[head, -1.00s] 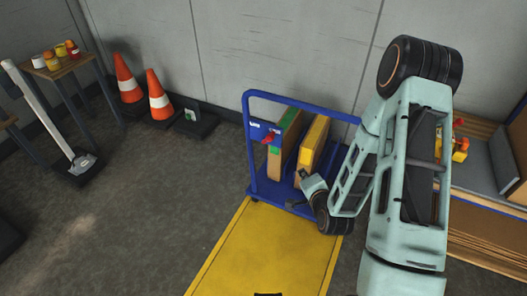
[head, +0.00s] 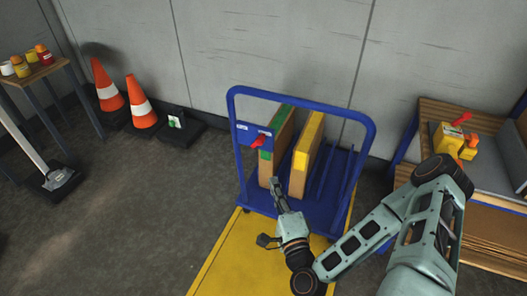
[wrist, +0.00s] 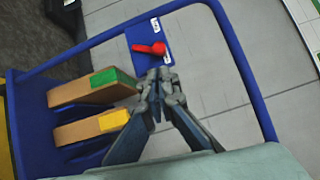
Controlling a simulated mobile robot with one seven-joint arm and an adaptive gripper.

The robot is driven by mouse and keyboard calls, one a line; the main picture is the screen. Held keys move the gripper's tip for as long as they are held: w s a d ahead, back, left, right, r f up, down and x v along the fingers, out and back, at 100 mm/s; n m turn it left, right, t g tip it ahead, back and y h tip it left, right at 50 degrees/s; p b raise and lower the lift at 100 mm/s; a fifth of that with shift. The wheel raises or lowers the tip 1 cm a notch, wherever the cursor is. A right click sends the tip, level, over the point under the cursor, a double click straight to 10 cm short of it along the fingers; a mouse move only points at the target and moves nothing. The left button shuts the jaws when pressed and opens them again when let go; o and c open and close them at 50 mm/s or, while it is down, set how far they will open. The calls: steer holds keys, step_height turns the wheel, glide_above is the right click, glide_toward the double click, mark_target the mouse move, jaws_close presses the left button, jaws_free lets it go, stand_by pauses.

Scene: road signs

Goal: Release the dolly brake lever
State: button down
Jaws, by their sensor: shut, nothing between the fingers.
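The blue dolly (head: 232,165) stands by the back wall, with a tall handle frame. The red brake lever (head: 260,141) sits on a blue plate at the left of the frame. It also shows in the wrist view (wrist: 150,48), sticking out sideways from the plate between two white labels. My gripper (head: 276,183) is shut and empty, in front of the dolly and below the lever in the head view. In the wrist view my fingertips (wrist: 160,76) appear just below the lever, seemingly apart from it; the exact gap is unclear.
Two upright boards, one with a green corner (head: 266,154) and one with a yellow edge (head: 312,135), stand on the dolly. A yellow floor mat (head: 225,262) lies in front. Orange cones (head: 140,102) stand left; a bench (head: 433,112) is at right.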

mark_target(259, 143)
steer(key=b+x, duration=0.1)
steer(key=x, duration=1.3)
steer(key=shift+b, duration=0.35)
steer(key=shift+r, duration=0.1)
steer(key=shift+w+r+p, duration=0.1)
steer(key=shift+p, duration=0.25)
steer(key=shift+a+n, duration=0.15)
steer(key=shift+n, duration=0.15)
